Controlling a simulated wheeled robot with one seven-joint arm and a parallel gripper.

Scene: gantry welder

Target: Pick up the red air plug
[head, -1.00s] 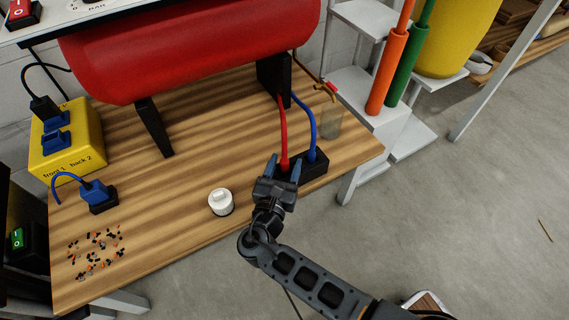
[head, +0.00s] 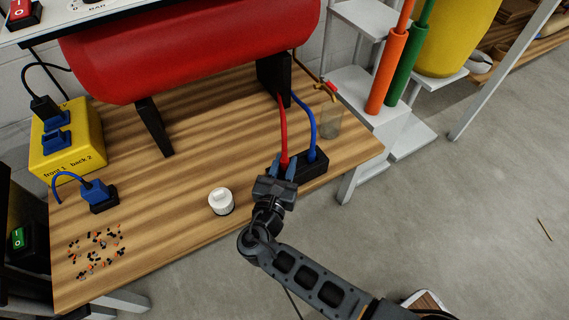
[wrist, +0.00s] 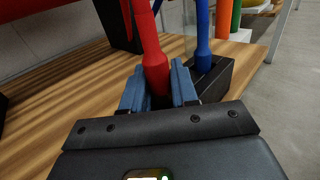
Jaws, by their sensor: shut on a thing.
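The red air plug (wrist: 156,72) is at the lower end of a red hose (head: 282,125) that comes down from beside the red tank. My gripper (head: 281,164) is over the black block (head: 318,161) on the wooden table. In the wrist view its two blue fingers (wrist: 159,88) are closed around the red plug, one on each side. The plug's lower end is hidden between the fingers and behind the gripper body, so I cannot tell whether it sits in the block. A blue plug (wrist: 203,58) stands upright in the block just right of the fingers.
A red tank (head: 180,45) is above the table's back. A white round knob (head: 221,201) stands left of my gripper. A clear cup (head: 330,122) is behind the block. A yellow box (head: 66,145) and scattered bits (head: 96,252) lie at left.

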